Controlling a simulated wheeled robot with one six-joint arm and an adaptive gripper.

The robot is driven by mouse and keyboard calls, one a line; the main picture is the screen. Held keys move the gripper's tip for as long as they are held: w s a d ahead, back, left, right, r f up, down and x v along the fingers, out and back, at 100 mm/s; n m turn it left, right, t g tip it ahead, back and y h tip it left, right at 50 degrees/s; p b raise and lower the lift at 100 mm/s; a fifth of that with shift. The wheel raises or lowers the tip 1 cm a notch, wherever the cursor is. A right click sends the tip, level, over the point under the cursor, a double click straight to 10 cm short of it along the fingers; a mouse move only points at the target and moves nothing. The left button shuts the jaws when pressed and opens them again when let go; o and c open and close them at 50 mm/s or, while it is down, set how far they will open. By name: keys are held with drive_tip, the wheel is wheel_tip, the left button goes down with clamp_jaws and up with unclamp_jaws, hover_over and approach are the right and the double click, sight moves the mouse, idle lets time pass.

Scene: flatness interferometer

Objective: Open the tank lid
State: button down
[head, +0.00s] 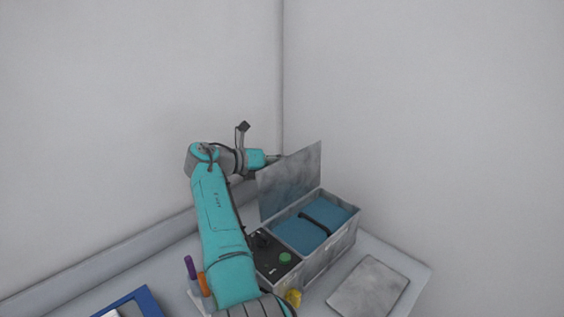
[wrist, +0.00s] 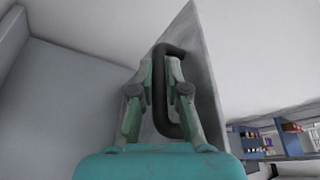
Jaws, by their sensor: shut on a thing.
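The tank (head: 330,258) is a grey metal box on the bench, with a blue interior and a dark curved bar inside. Its grey lid (head: 292,180) stands raised, close to upright, along the tank's back-left edge. In the wrist view the lid (wrist: 205,75) shows as a grey panel with a dark handle (wrist: 163,92) on it. My gripper (wrist: 167,60) has its fingers on either side of this handle and is shut on it. In the head view my gripper is mostly hidden behind the lid.
A dark control panel with a green button (head: 285,258) adjoins the tank. A grey plate (head: 368,288) lies to the right on the bench. Purple (head: 190,266) and orange (head: 204,284) sticks, a yellow item (head: 294,297) and a blue tray (head: 150,301) are in front. Walls stand close behind.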

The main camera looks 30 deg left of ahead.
drive_tip(key=c, duration=1.4)
unclamp_jaws()
drive_tip(key=shift+c, duration=0.2)
drive_tip(key=v, duration=1.2)
